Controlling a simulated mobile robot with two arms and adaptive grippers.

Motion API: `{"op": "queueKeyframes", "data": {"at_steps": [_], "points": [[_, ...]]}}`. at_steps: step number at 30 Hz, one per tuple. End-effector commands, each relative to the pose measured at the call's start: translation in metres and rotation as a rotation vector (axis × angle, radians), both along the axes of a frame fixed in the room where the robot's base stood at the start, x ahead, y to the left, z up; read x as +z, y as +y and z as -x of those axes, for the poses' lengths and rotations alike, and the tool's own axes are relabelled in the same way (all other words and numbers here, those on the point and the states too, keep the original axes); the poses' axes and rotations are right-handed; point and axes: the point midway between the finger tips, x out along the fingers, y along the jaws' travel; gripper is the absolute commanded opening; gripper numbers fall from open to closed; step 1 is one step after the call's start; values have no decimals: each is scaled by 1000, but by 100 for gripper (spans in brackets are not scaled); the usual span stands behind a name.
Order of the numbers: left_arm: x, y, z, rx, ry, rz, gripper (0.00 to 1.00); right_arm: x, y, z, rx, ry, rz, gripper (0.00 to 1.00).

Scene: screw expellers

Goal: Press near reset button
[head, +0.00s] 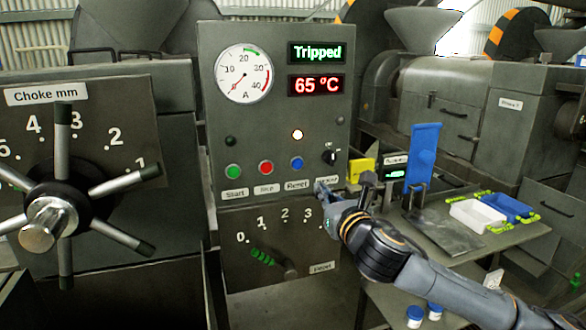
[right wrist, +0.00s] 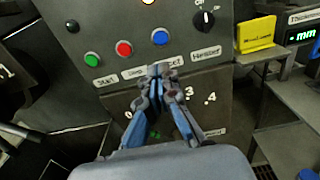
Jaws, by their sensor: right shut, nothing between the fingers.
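The blue reset button (head: 297,163) sits on the grey control panel, right of the red button and above a "Reset" label (head: 297,185). It also shows in the right wrist view (right wrist: 160,37), unobstructed. My right gripper (head: 322,187) is shut and empty, low and to the right of the button in the head view, over the label row. In the right wrist view its closed fingertips (right wrist: 158,70) point up toward the button from below, apart from it in the picture. The exact gap to the panel cannot be told. My left gripper is not in view.
A green start button (head: 233,171) and red button (head: 265,167) are to the left; a black knob (head: 329,157) is to the right. The display (head: 317,53) reads "Tripped". A feed dial (head: 290,270) sits below. A side table (head: 445,235) holds trays at right.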

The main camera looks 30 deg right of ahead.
Motion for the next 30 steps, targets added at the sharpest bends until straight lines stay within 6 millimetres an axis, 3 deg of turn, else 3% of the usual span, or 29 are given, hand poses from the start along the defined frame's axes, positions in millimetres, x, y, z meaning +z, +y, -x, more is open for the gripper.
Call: {"op": "queueKeyframes", "data": {"at_steps": [7, 11, 24, 30], "points": [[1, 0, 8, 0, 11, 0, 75, 0, -1, -2, -1, 0, -5, 0], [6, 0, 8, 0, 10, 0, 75, 2, -4, -13, -2, -1, -8, 0], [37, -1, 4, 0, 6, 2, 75, 3, -24, -100, -1, 0, -10, 0], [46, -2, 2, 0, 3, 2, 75, 1, -30, -126, -1, 1, -8, 0]]}}
